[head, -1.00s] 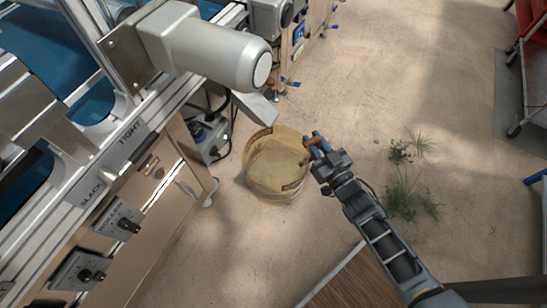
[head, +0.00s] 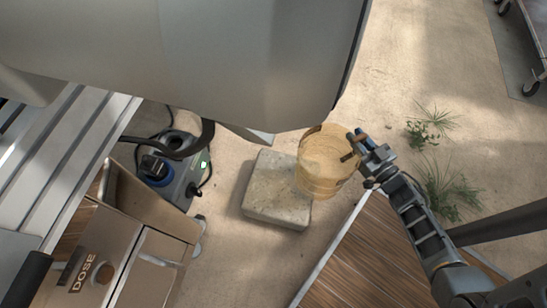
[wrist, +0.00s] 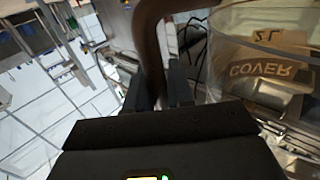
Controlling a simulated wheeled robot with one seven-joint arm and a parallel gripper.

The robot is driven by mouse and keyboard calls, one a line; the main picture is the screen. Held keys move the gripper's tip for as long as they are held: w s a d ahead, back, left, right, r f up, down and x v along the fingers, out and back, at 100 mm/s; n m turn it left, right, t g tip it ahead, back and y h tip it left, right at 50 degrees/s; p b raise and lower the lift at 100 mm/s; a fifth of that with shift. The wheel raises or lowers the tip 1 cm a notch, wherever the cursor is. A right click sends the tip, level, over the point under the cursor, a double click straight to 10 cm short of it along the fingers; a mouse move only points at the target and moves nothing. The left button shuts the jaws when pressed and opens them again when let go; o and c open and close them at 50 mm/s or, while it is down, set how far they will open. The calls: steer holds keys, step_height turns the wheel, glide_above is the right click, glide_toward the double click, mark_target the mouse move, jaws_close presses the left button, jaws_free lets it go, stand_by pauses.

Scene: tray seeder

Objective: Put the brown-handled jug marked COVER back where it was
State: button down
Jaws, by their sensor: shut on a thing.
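The jug marked COVER (head: 325,175) is a clear, amber-tinted vessel with a brown handle (head: 349,156). My gripper (head: 360,142) is shut on the handle at the jug's right side in the head view. The jug overlaps the right edge of a pale stone block (head: 275,190) in the head view. I cannot tell how high it is above the block or floor.
A large grey machine housing (head: 190,60) fills the upper left. A wooden cabinet marked DOSE (head: 95,265) and a grey power unit with cables (head: 175,170) stand left of the block. A wooden-topped surface (head: 350,260) lies below. Weeds (head: 440,185) grow on open floor at right.

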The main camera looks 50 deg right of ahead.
mark_target(332, 160)
steer(key=w+a+f+b, duration=0.5)
steer(key=w+f+b, duration=0.2)
steer(key=w+f, duration=0.3)
steer(key=shift+w+f, duration=0.15)
steer(key=shift+f, duration=0.65)
steer(key=shift+a+f+b, duration=0.1)
steer(key=shift+f+b, duration=0.05)
steer(key=shift+b, duration=0.2)
steer(key=c, duration=1)
jaws_free()
